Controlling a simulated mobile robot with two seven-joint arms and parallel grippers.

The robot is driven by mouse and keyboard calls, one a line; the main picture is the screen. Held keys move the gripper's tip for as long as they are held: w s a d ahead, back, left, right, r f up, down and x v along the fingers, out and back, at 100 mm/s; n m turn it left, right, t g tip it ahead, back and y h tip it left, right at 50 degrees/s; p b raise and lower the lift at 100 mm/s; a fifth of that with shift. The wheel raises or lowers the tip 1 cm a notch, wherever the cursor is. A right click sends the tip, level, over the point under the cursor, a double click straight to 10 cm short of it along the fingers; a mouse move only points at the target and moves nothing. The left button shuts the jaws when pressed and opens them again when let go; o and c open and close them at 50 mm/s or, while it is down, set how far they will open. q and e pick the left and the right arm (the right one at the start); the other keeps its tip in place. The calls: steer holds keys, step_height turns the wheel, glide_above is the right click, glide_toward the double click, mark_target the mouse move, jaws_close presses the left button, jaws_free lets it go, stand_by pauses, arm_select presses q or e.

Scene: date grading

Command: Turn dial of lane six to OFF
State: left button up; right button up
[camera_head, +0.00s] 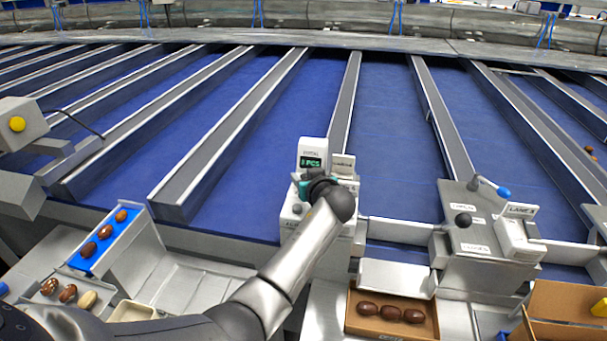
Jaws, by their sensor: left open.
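My left arm reaches in from the lower left to the white lane unit (312,148) in the middle. My left gripper (306,186) is at the front of this unit, just under its small green display (313,162), which reads a number and "PCS". The jaws are open, but the wrist covers most of them. A dial is not clearly seen there; the gripper and wrist hide that part of the unit. My right gripper is not in view.
A grey control box (470,240) with a black knob (463,220) and a blue-tipped lever (503,192) stands at right. A cardboard box (391,328) holds dark dates in front. A blue tray (104,247) with dates is at left. Long metal lane dividers cross the blue belt behind.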

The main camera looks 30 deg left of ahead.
arm_select(q)
steer(key=shift+c, duration=0.6)
jaws_close()
steer(key=shift+s, duration=0.1)
